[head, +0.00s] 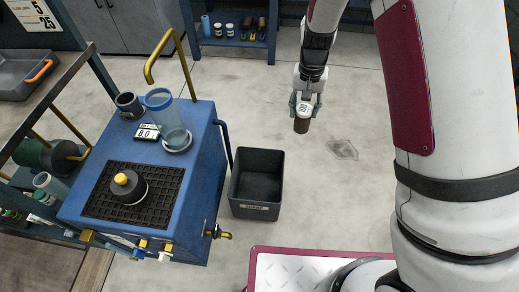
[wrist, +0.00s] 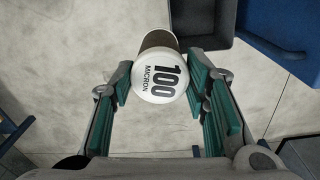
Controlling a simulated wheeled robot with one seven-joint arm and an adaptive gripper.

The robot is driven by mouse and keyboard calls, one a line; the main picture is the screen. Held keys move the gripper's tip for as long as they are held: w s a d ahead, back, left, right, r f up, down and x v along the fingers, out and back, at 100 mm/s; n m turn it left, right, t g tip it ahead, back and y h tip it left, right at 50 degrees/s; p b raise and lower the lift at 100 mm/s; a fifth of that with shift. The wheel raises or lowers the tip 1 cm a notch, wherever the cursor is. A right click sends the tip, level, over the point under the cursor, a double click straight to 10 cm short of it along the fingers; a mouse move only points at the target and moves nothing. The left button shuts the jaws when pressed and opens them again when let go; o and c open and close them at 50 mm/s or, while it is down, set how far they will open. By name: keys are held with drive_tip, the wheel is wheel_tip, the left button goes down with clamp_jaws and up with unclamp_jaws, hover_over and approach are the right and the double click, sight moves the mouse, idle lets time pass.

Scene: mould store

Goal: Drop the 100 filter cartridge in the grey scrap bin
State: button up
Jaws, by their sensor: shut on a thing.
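The 100 filter cartridge (wrist: 159,82) has a white round end marked "100 MICRON" and a dark brown body. My gripper (wrist: 160,88) is shut on it, with green finger pads on both sides of the white end. In the head view the cartridge (head: 302,119) hangs below my gripper (head: 306,103) above the open floor, to the right of the bin. The grey scrap bin (head: 256,212) stands on the floor beside the blue cabinet, open at the top, and looks empty. Part of the bin (wrist: 206,30) shows at the top of the wrist view.
The blue cabinet (head: 206,180) stands left of the bin. On it are a clear cylinder (head: 159,103), a scale display reading 8.0 (head: 147,132) and a yellow-topped dark knob (head: 128,185) on a black grate. A brass tap (head: 220,233) sticks out near the bin. Floor right of the bin is clear.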

drive_tip(key=w+a+f+m+b, duration=0.1)
drive_tip(key=a+f+b, duration=0.55)
drive_tip(key=f, duration=0.65)
drive_tip(key=w+a+f+m+b, duration=0.2)
drive_tip(key=a+f+b, duration=0.5)
drive_tip(key=f, duration=0.6)
wheel_tip(320, 180, down, 14)
drive_tip(key=b, duration=0.7)
drive_tip(key=shift+s+a+r, duration=0.15)
drive_tip(key=shift+a+r, duration=0.05)
drive_tip(key=shift+a, duration=0.15)
drive_tip(key=o, duration=1.4)
wheel_tip(320, 180, up, 12)
